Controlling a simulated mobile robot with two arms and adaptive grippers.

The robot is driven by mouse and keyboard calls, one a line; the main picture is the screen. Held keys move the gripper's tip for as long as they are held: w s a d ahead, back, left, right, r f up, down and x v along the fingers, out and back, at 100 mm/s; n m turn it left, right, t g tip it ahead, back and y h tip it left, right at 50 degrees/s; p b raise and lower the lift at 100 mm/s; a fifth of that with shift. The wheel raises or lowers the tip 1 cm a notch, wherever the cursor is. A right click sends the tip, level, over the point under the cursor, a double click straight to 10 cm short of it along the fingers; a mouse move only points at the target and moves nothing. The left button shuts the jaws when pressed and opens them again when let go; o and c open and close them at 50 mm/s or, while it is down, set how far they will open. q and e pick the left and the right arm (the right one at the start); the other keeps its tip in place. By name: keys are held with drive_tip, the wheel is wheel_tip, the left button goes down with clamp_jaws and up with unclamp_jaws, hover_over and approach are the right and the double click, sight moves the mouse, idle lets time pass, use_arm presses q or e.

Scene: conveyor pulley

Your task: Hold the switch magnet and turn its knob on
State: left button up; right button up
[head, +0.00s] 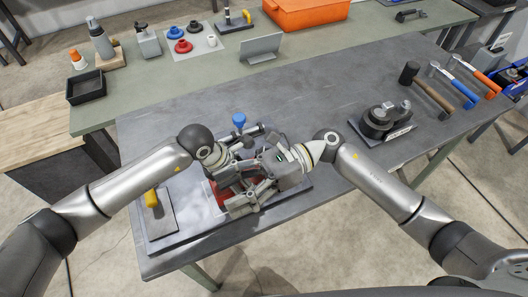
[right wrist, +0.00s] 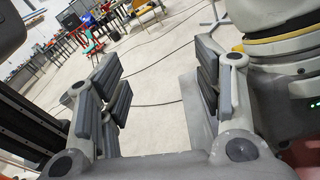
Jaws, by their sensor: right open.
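A red body (head: 218,194), perhaps the switch magnet, shows under my grippers at the near part of the grey table in the head view. The grippers cover most of it, and I cannot make out its knob. My right gripper (head: 234,191) reaches in from the right, above and beside the red body. In the right wrist view the right gripper (right wrist: 158,90) is open, with only floor between its fingers. My left gripper (head: 240,160) overlaps the right one. Its fingers are partly hidden, so I cannot tell whether it holds anything.
A blue knob (head: 239,119) stands just behind the grippers. The table's middle back is clear.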

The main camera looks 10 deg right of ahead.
drive_tip(key=w+d+f+m+t, duration=0.4)
drive_tip(key=d+t, duration=0.3)
drive_tip(key=d, duration=0.2)
drive_tip(key=w+d+f+m+t, duration=0.3)
drive_tip(key=w+d+f+t, duration=0.1)
drive_tip(key=d+t, duration=0.4)
drive_tip(key=shift+g, duration=0.3)
drive_tip(key=x, duration=1)
drive_tip(key=shift+w+a+r, duration=0.1)
drive_tip(key=shift+w+a, duration=0.15)
drive_tip(key=c, duration=1)
